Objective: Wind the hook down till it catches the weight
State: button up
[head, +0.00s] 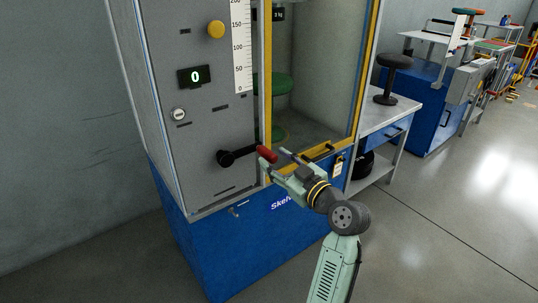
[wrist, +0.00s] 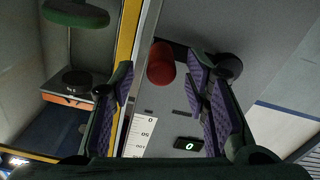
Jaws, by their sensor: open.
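A black crank (head: 228,158) with a red handle (head: 267,154) is on the lower grey panel of the machine in the head view. My gripper (head: 278,160) is at the handle's right end. In the wrist view my gripper (wrist: 163,72) is open, and the red handle (wrist: 160,63) shows between the fingers, with gaps to both. A dark block marked in kg (head: 278,14), perhaps the weight, shows at the top of the cabinet, cut by the frame edge. I cannot make out the hook.
The panel carries a display (head: 194,76) reading 0, a yellow knob (head: 216,29) and a scale (head: 241,50).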

jog(key=v, duration=0.7)
jog(key=shift+s, duration=0.3)
jog(key=shift+d, duration=0.15)
